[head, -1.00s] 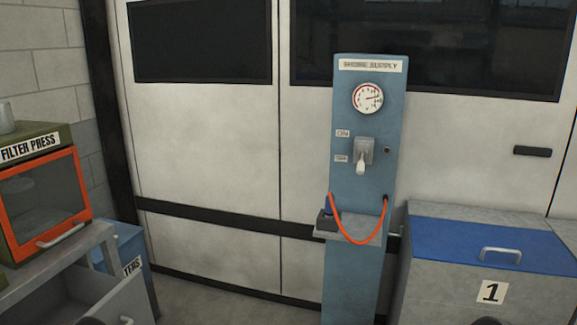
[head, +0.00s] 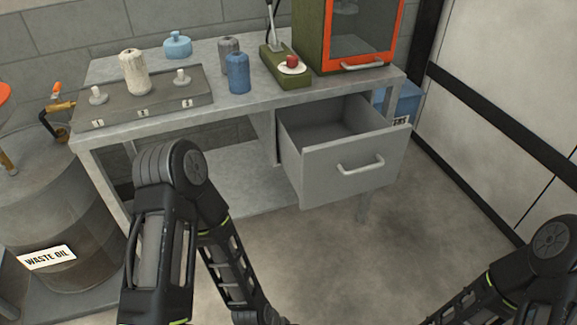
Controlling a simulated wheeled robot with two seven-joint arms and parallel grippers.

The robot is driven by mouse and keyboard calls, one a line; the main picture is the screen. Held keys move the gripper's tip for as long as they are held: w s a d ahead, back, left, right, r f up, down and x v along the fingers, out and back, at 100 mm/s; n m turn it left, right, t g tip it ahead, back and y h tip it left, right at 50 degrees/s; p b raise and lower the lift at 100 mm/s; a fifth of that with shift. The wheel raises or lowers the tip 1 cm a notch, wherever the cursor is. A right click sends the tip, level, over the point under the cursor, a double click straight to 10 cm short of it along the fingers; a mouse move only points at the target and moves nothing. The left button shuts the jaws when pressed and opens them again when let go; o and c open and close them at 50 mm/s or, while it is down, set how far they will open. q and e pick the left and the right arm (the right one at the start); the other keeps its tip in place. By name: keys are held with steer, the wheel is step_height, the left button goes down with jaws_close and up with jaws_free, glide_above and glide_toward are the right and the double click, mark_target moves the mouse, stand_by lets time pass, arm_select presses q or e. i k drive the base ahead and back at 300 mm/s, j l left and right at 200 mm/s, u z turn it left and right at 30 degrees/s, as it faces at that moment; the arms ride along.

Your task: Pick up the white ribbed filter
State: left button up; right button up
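The white ribbed filter (head: 132,74) stands upright on the middle post, by label 2, of a grey three-place rack (head: 160,100) on the workbench. Bare pale posts stand on either side of it, the left post (head: 98,95) and the right post (head: 181,78). My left arm shows in front of the bench at lower left and my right arm at the lower right corner. Neither gripper is in the picture, and no gripper is seen at the filter.
The workbench (head: 240,103) also holds a light blue canister (head: 177,45), a grey filter (head: 229,49), a blue filter (head: 238,73) and a green press (head: 312,35). An open empty drawer (head: 345,165) juts out below. A waste oil drum (head: 60,235) stands left.

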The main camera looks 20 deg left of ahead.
mark_target(139, 83)
steer(key=u, duration=1.45)
steer(key=j+z, duration=0.1)
steer(key=z, duration=0.35)
steer(key=i+j+z, duration=0.15)
steer(key=z, duration=0.3)
steer(key=i+j+z, duration=0.15)
steer(key=j+z, duration=0.15)
steer(key=j, duration=0.6)
steer(key=j+z, duration=0.3)
steer(key=j, duration=0.6)
